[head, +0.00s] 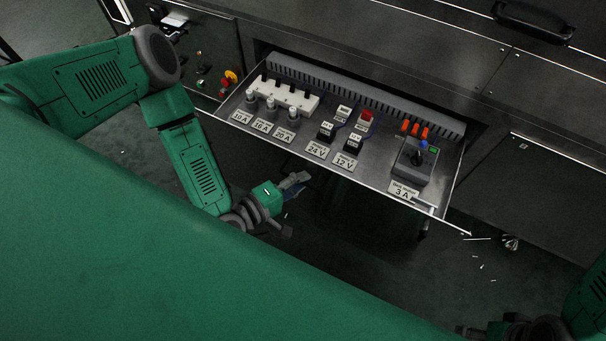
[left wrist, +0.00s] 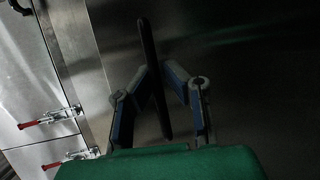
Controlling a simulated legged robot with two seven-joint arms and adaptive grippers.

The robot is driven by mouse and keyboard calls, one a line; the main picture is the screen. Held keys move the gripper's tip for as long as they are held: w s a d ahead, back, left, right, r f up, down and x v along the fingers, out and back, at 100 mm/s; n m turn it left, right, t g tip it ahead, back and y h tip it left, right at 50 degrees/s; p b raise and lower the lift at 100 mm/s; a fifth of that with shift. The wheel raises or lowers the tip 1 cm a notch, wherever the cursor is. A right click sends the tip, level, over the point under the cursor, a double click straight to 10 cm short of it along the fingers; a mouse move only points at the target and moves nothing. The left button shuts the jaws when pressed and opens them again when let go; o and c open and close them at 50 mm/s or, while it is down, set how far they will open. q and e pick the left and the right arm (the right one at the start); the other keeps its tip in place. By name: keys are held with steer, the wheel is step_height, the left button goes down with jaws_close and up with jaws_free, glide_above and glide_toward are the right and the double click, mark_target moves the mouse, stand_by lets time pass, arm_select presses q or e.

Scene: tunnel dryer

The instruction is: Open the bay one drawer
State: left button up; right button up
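A shallow metal drawer (head: 374,178) stands pulled out of the cabinet in the head view. It carries fuses, switch modules and labels such as 16 A, 24 V and 3 A. My left gripper (head: 297,183) is low, below the drawer's front edge. In the left wrist view, the fingers of my left gripper (left wrist: 160,72) lie on either side of a long dark bar handle (left wrist: 148,38) on a metal panel. I cannot tell whether they press on it. My right gripper (head: 478,330) is partly in view at the bottom right, dark and cut off.
Red toggle clamps (left wrist: 48,117) sit on the panel at left in the left wrist view. A dark handle (head: 532,18) is on the upper cabinet in the head view. A control panel with a red and yellow knob (head: 230,77) is left of the drawer. Small debris (head: 510,242) lies on the floor.

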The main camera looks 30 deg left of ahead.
arm_select(q)
steer(key=shift+o, duration=1)
steer(key=v, duration=1.2)
steer(key=shift+w, duration=0.1)
